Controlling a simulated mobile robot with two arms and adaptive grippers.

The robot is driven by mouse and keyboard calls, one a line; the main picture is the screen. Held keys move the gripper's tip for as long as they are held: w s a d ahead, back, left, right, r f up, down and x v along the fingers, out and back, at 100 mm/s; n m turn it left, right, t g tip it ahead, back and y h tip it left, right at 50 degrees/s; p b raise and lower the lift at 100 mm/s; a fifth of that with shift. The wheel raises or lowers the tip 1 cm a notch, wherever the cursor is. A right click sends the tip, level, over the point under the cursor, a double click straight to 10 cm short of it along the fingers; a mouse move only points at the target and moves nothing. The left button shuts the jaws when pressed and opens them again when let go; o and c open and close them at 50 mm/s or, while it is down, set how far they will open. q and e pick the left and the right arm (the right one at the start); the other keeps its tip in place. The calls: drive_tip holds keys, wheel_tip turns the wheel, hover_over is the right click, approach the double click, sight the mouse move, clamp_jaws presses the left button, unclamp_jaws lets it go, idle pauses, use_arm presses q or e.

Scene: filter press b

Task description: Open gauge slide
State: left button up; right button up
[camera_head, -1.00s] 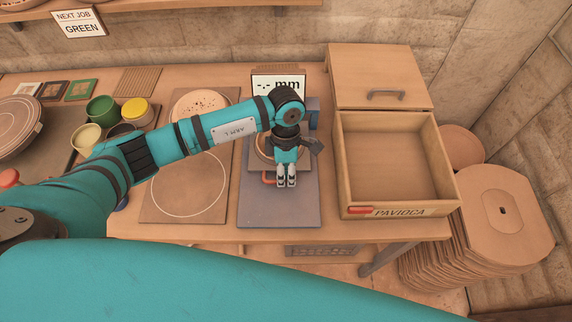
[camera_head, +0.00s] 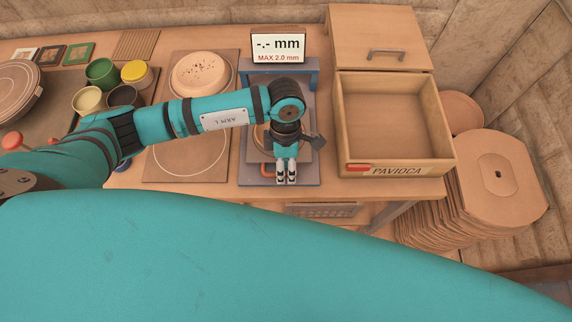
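The thickness gauge (camera_head: 277,65) has a blue frame and a display reading "-.- mm, MAX 2.0 mm", and stands on a grey base plate (camera_head: 246,172) near the table's front edge. Its slide (camera_head: 252,150) is a tan plate carrying a round piece, mostly hidden under my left wrist. The slide's orange handle (camera_head: 266,169) shows just left of my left fingers. My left gripper (camera_head: 286,180) points down at the handle, its fingers close together and seemingly shut on it; the contact is partly hidden. The slide sits forward of the blue frame. My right gripper is out of view.
An empty open wooden box marked PAVIOCA (camera_head: 393,125) stands right of the gauge. A board with a speckled disc (camera_head: 199,76) and a drawn circle lies to the left, with several cups (camera_head: 102,73) beyond. Stacked tan plates (camera_head: 497,175) stand at far right.

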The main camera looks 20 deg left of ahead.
use_arm(q)
drive_tip(key=shift+r, duration=0.1)
drive_tip(key=v, duration=1.1)
drive_tip(key=shift+w+r, duration=0.15)
drive_tip(key=shift+r, duration=0.25)
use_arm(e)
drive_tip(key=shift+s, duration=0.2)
use_arm(q)
drive_tip(key=shift+f, duration=0.1)
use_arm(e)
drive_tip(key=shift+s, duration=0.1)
